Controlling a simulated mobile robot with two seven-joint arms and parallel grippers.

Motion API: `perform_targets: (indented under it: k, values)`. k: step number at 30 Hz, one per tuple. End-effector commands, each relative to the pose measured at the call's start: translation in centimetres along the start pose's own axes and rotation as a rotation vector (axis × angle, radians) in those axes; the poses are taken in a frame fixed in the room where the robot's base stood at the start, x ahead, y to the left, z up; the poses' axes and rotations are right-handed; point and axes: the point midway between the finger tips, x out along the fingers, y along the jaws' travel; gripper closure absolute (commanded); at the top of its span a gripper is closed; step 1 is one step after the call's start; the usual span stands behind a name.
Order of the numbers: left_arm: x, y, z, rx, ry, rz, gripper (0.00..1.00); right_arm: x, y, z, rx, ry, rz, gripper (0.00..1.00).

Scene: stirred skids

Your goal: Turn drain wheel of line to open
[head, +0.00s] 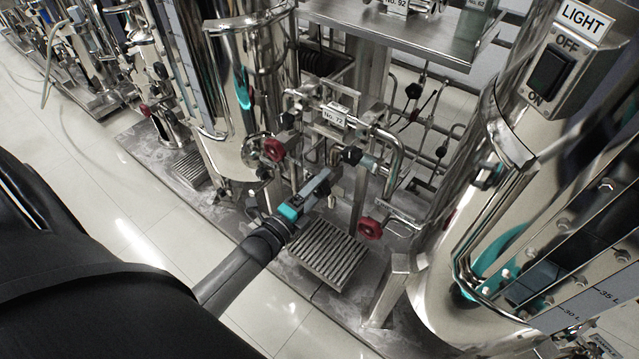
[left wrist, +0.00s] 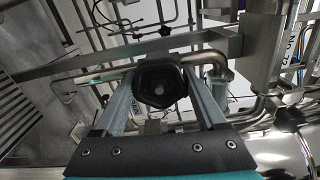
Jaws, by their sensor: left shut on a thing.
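A small black handwheel (head: 352,155) sits on the pipework below the "No. 72" label (head: 335,117). It also shows in the left wrist view as a dark, rounded knob (left wrist: 158,86) with a central hub. My left gripper (head: 332,176) reaches in from the lower left, with its fingers at this wheel. In the left wrist view the two fingers of my left gripper (left wrist: 160,78) stand on either side of the knob and are shut on it. The fingers partly hide the wheel in the head view. My right gripper is not in view.
Red handwheels stand left (head: 273,149) and lower right (head: 370,228) of my gripper. A slatted grate (head: 325,250) lies below. A steel tank (head: 235,90) is at left, and another with a light switch (head: 551,73) at right. Pipes crowd behind the wheel.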

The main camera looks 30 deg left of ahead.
Motion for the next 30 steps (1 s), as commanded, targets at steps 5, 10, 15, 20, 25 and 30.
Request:
perform_targets:
  k: [5, 10, 15, 20, 25, 30]
  values:
    - [-0.1, 0.0, -0.1, -0.169, 0.002, 0.004, 0.82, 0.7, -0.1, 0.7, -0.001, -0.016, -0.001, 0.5]
    - [-0.1, 0.0, -0.1, -0.331, 0.002, 0.004, 0.82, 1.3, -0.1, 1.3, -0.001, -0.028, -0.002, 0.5]
    - [-0.1, 0.0, -0.1, -0.492, 0.002, 0.004, 0.82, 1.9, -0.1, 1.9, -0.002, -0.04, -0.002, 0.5]
    - [-0.1, -0.1, -0.1, -0.643, 0.002, 0.004, 0.82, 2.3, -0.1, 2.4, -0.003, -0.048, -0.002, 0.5]
    - [-0.1, 0.0, 0.0, -0.805, 0.001, 0.005, 0.82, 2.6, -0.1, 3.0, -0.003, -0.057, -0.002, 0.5]
    - [-0.1, -0.1, 0.0, -0.968, 0.001, 0.005, 0.82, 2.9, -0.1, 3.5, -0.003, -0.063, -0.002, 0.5]
